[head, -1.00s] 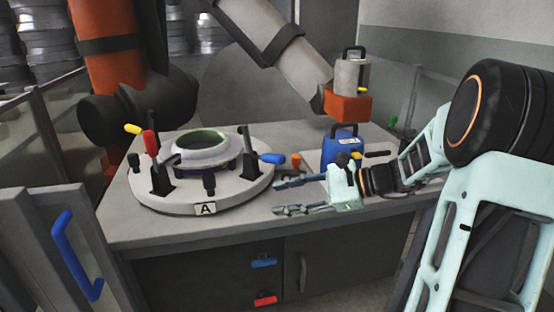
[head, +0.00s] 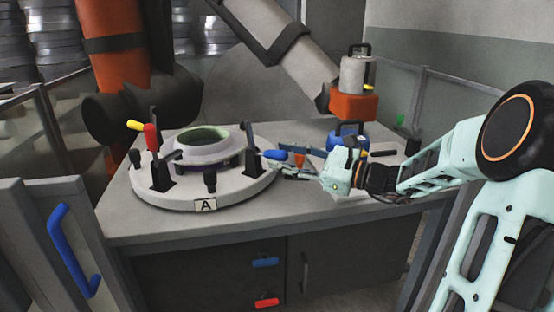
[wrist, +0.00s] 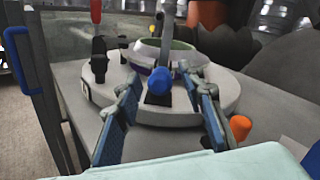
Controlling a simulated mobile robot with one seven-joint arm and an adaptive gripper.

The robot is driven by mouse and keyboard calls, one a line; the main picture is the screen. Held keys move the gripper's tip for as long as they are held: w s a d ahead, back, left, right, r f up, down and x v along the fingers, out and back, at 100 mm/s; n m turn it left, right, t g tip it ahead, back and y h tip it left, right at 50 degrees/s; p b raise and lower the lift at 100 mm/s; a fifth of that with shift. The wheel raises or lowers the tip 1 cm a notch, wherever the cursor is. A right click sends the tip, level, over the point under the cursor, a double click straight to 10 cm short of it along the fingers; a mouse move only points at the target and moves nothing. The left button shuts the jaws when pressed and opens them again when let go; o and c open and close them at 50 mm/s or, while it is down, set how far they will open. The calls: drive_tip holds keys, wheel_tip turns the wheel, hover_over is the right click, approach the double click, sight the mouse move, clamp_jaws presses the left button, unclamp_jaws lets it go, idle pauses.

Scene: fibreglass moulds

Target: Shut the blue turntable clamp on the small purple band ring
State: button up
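The blue clamp's handle (head: 273,155) sticks out to the right of the white turntable (head: 180,202), low and roughly level. Its dark bar (head: 244,137) stands upright. The pale ring mould (head: 200,150) with a green inside sits on the turntable; a purple band (head: 205,170) shows under its rim, also in the wrist view (wrist: 142,69). My gripper (head: 282,158) is open at the blue handle. In the wrist view, the blue handle (wrist: 159,82) appears between my two open fingertips (wrist: 162,88); I cannot tell whether either finger touches it.
Other clamps with yellow (head: 135,125), red (head: 151,138) and black handles stand around the turntable. An orange knob (wrist: 240,127) is close to my right finger. A blue weight (head: 347,137) and an orange-based canister (head: 354,105) are at the right.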

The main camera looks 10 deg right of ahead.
drive_tip(key=shift+x, duration=1.05)
clamp_jaws()
